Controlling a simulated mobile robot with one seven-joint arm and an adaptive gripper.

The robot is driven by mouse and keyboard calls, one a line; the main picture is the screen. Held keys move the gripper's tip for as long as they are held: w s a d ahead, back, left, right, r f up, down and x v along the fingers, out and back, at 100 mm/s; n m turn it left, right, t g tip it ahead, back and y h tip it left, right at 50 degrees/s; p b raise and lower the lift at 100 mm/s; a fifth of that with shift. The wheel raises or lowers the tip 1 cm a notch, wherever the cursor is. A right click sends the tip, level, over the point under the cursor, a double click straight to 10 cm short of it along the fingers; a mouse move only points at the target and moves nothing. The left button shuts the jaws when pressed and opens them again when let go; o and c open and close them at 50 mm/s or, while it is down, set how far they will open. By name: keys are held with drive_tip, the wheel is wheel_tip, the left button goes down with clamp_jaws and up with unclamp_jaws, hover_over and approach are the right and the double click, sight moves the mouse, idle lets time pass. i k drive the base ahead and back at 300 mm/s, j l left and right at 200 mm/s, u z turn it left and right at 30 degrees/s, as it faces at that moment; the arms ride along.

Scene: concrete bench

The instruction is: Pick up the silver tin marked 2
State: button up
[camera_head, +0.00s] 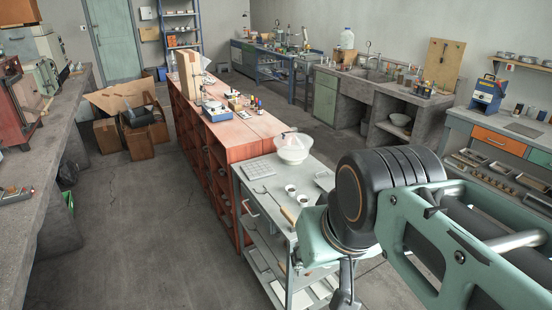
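I cannot make out a silver tin marked 2; any mark is too small to read from here. Two small, round, pale containers with dark tops or contents, a rear one (290,188) and a front one (302,199), stand side by side on the grey metal cart (262,200). I cannot tell whether either is a tin. My gripper (344,298) shows only in part at the bottom edge, beside the cart's right side and below its top. Its fingertips are not clear, and my arm hides part of the cart's right side.
A white bowl (293,150) stands at the cart's far end, with a flat grey keypad-like item (258,170) near it. A long red shelf unit (230,138) adjoins the cart. Concrete benches line both sides. The floor at left (150,230) is clear.

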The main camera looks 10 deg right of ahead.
sight(291, 190)
drive_tip(key=i+j+z, duration=0.1)
drive_tip(key=j+z, duration=0.15)
drive_tip(key=z, duration=0.2)
drive_tip(key=i+j+z, duration=0.1)
drive_tip(key=j+z, duration=0.15)
drive_tip(key=z, duration=0.2)
drive_tip(key=j+z, duration=0.4)
drive_tip(key=j, duration=0.35)
drive_tip(key=j+z, duration=0.1)
drive_tip(key=j, duration=0.9)
drive_tip(key=z, duration=0.2)
drive_tip(key=k+l+u, duration=0.2)
drive_tip(key=l, duration=0.2)
drive_tip(key=i, duration=0.05)
